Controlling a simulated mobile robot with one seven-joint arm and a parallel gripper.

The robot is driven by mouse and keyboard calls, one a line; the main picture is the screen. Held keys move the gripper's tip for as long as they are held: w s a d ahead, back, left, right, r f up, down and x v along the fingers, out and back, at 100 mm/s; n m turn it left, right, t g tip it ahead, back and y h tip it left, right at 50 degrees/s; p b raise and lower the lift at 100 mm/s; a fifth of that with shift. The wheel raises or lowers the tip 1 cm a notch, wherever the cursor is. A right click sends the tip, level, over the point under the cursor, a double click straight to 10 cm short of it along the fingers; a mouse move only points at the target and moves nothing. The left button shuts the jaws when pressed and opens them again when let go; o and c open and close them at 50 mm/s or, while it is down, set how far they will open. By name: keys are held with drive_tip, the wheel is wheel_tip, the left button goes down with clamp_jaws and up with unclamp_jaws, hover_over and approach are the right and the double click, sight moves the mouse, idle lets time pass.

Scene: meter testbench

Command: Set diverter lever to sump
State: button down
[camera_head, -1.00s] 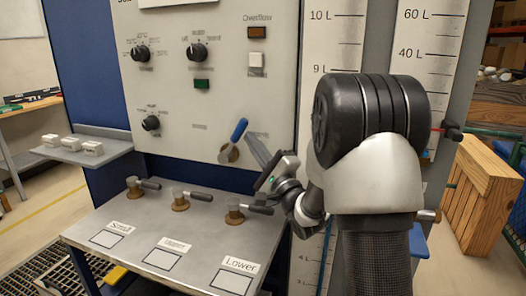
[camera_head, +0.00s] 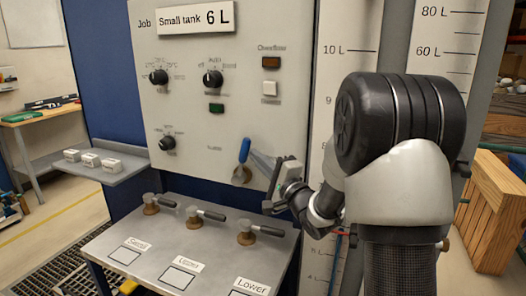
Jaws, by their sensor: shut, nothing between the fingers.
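The diverter lever has a blue handle (camera_head: 244,150) and a brass-coloured base (camera_head: 241,175), low on the grey control panel (camera_head: 190,100). Its handle points up, nearly upright with a slight lean to the right. My gripper (camera_head: 254,155) is shut and empty. Its fingertips are just right of the blue handle, pointing up and left; I cannot tell if they touch it. A small label (camera_head: 214,148) left of the lever is too small to read. Any label right of the lever is hidden behind my gripper.
Several knobs, a green button (camera_head: 216,107) and a job sign (camera_head: 196,18) are on the panel. Below, a metal shelf (camera_head: 140,225) carries three dark-handled valves (camera_head: 248,232). Level scales (camera_head: 345,75) stand behind my arm. A side shelf (camera_head: 115,175) holds white blocks.

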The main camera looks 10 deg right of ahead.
drive_tip(key=w+a+n+g+h+p, duration=0.1)
drive_tip(key=a+g+p, duration=0.1)
drive_tip(key=p, duration=0.2)
drive_tip(key=w+a+r+n+g+h+p, duration=0.1)
drive_tip(key=w+a+g+p, duration=0.1)
drive_tip(key=p, duration=0.3)
drive_tip(key=w+a+r+n+g+p, duration=0.1)
drive_tip(key=a+n+p, duration=0.1)
drive_tip(key=p, duration=0.3)
drive_tip(key=shift+w+a+r+g+h, duration=0.25)
drive_tip(key=shift+w+a+g+h, duration=0.05)
drive_tip(key=shift+a+g+h, duration=0.15)
drive_tip(key=shift+a, duration=0.1)
drive_tip(key=shift+a+r, duration=0.15)
drive_tip(key=shift+a, duration=0.05)
drive_tip(key=shift+d+r, duration=0.1)
